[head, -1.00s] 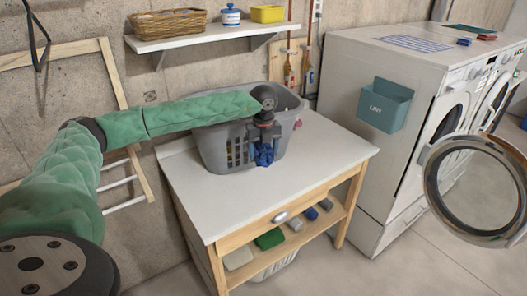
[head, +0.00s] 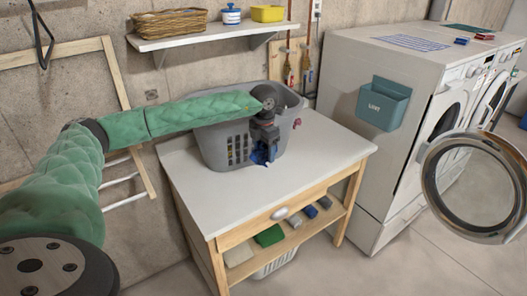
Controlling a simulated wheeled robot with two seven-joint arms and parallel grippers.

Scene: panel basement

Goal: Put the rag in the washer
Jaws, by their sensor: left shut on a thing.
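A blue rag (head: 262,154) is bunched low in front of the grey laundry basket, at the table top. My left gripper (head: 265,143) points down at the basket's front side and is shut on the rag. The fingertips are partly hidden by the rag and the wrist. The washer (head: 405,165) stands at the right, a white front-loader. Its round door (head: 474,190) is swung wide open toward the table side, and the opening is seen only at a steep angle. My right gripper is not in view.
The grey laundry basket (head: 214,150) stands on the white-topped table (head: 310,160), whose right part is clear. Folded cloths lie on the shelf below. A teal lint bin (head: 383,104) hangs on the washer's side. A wall shelf (head: 215,33) holds a wicker basket and tubs.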

